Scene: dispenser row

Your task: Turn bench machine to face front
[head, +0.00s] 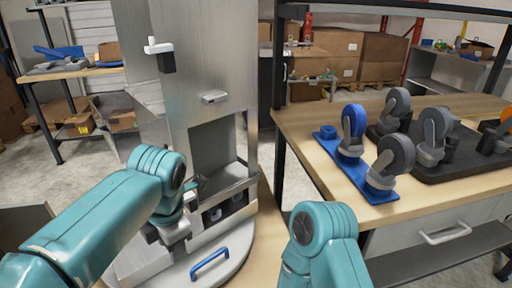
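The bench machine (215,60) is a tall grey metal dispenser in the middle of the head view, with an open recess low on its face. It stands on a round grey turntable (238,262) with a blue handle (209,264) at its near edge. My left arm comes in from the left, and its gripper (176,228) is in front of the machine's lower left part, above the turntable. Its fingers are largely hidden, so I cannot tell whether they touch anything. My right arm shows at the bottom centre, but its gripper is not in view.
A wooden bench (420,189) on the right holds a blue base (340,186) and a dark tray (452,170) with several caster wheels. A dark post stands between this bench and the machine. Another workbench (75,72) is at the back left, with open floor before it.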

